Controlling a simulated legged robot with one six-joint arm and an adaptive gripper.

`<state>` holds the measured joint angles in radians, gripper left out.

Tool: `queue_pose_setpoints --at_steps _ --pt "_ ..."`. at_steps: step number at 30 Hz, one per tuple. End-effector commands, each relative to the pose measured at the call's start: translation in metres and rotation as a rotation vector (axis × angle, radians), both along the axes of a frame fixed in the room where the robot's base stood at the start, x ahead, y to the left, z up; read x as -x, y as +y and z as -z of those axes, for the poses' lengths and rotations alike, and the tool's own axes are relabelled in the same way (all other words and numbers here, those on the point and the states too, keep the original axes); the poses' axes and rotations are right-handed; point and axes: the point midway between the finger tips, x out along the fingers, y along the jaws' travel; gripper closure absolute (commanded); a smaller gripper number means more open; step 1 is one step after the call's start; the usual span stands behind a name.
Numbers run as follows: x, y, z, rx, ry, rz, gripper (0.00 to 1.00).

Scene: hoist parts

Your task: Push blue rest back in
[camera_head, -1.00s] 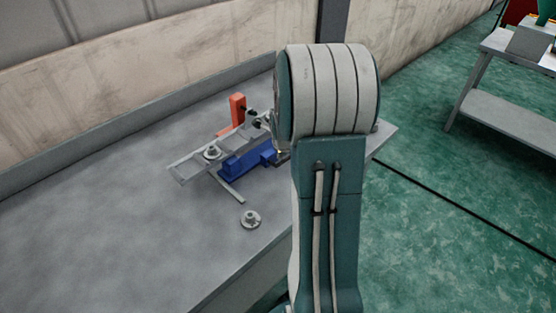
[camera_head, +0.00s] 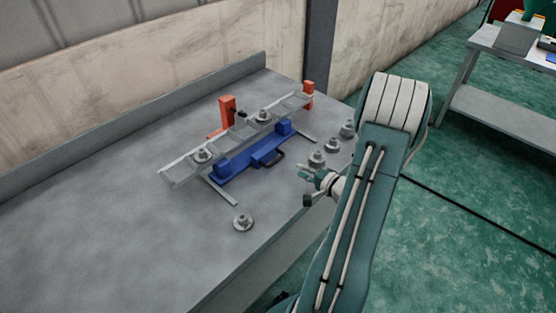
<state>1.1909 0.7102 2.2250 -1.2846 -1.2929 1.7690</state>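The blue rest (camera_head: 243,168) is a long blue block with a raised end and a dark handle (camera_head: 275,158) at its front. It lies along the front side of a grey rail frame (camera_head: 180,170) on the table. I cannot tell how far it sits under the frame. My gripper (camera_head: 306,187) is to the right of the blue rest, near the table's front edge, and apart from it. Its fingers are small in view, and I cannot tell whether they are open or shut.
Two orange posts (camera_head: 227,108) (camera_head: 308,93) stand behind the frame. Round grey flanged parts sit on the frame (camera_head: 202,155), on the table in front (camera_head: 242,222), and near my gripper (camera_head: 317,158). The table's left part (camera_head: 90,230) is clear.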

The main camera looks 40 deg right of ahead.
Motion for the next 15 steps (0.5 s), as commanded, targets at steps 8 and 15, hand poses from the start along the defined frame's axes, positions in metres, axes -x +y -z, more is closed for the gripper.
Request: queue_pose_setpoints --at_steps 8,15 --pt "-0.040 0.003 0.008 0.001 0.001 -0.005 0.69" --pt "-0.082 0.004 0.018 -0.001 0.001 -0.003 0.69"
